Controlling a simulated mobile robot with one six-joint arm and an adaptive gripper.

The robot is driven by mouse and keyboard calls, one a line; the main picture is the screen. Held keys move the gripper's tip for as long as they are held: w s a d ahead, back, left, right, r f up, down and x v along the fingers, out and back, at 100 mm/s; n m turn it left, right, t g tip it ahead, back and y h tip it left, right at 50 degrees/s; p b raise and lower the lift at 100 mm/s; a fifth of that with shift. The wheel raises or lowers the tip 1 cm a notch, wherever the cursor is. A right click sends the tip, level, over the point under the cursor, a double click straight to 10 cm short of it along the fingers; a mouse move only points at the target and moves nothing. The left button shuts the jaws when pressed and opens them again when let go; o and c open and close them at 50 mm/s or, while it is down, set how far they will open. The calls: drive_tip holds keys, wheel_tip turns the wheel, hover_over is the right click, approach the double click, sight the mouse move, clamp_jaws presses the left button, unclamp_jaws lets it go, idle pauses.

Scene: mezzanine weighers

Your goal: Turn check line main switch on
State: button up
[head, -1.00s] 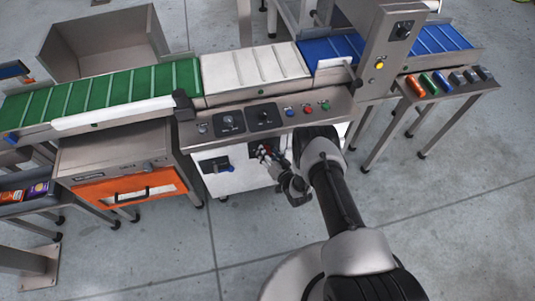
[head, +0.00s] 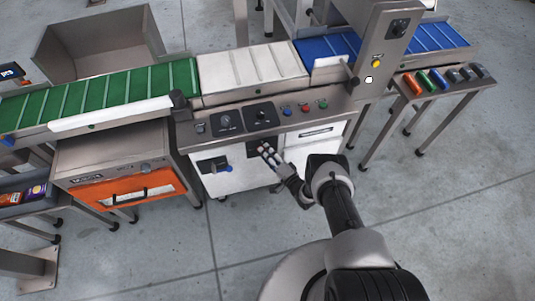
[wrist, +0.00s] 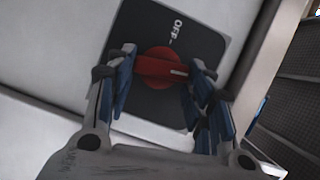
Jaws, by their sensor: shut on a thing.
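The main switch is a red rotary knob (wrist: 158,68) on a black plate (wrist: 150,105) in the wrist view; the plate also shows on the white cabinet front in the head view (head: 254,142). The plate is marked OFF at its upper edge. The knob's white mark points right in the wrist view, away from the OFF mark. My gripper (wrist: 160,75) is shut on the knob, one finger on each side. In the head view my gripper (head: 266,151) reaches the plate and hides the knob. Any ON marking is out of sight.
Above the switch, a sloped panel carries two black dials (head: 262,115) and red, blue and green buttons (head: 305,108). A second switch plate (head: 214,166) with a blue part is to the left. A white light (head: 369,80) shows below the yellow button (head: 376,64). Floor in front is clear.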

drive_tip(key=shift+f+m, duration=0.1)
drive_tip(key=shift+m, duration=0.3)
drive_tip(key=o, duration=1.1)
drive_tip(key=shift+c, duration=0.2)
drive_tip(key=v, duration=1.2)
drive_tip(key=shift+f, duration=0.1)
